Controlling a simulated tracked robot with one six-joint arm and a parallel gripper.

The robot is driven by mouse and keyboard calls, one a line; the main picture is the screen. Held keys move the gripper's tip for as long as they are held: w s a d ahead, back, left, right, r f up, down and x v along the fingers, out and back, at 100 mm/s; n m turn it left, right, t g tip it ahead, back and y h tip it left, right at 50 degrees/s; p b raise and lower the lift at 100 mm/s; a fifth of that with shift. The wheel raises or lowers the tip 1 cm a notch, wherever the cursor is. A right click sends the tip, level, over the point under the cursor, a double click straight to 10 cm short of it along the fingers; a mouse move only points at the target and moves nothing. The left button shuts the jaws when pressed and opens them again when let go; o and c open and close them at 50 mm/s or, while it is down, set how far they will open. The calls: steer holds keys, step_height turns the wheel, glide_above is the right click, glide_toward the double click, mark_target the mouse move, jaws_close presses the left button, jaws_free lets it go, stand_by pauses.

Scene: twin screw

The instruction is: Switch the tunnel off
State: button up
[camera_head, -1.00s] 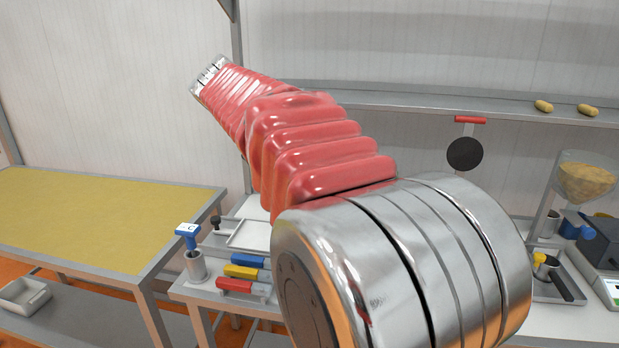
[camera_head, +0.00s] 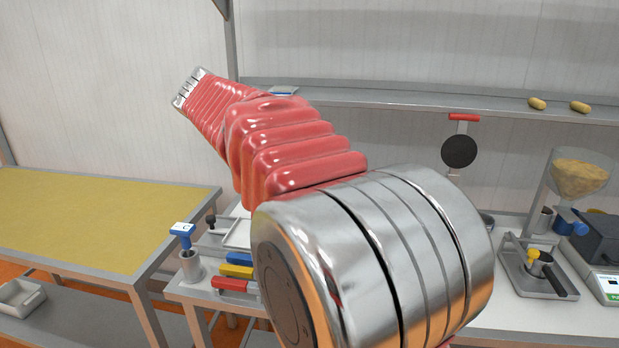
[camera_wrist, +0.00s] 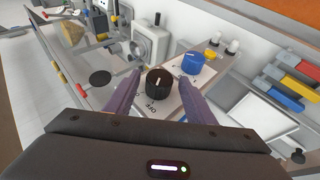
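In the wrist view a grey control panel (camera_wrist: 207,72) carries a black knob (camera_wrist: 158,80) with a white pointer line, a blue knob (camera_wrist: 192,64) and some small white and yellow buttons. The letters OFF show on the panel near the black knob, towards me. My gripper (camera_wrist: 159,76) is open, with one dark finger on each side of the black knob. A narrow gap seems to show on both sides; contact cannot be made out. In the head view my arm hides the panel and my gripper. I cannot tell which knob belongs to the tunnel.
In the wrist view coloured handles (camera_wrist: 292,90) and a white tray (camera_wrist: 262,118) lie right of the panel. In the head view a yellow-topped table (camera_head: 90,220) stands left, and a hopper (camera_head: 579,178) stands right. A shelf (camera_head: 400,103) runs along the wall.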

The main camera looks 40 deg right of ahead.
steer(key=shift+a+r, duration=0.1)
steer(key=v, duration=1.3)
steer(key=shift+a+r, duration=0.15)
steer(key=shift+r, duration=0.05)
steer(key=shift+w, duration=0.15)
stand_by(0.3)
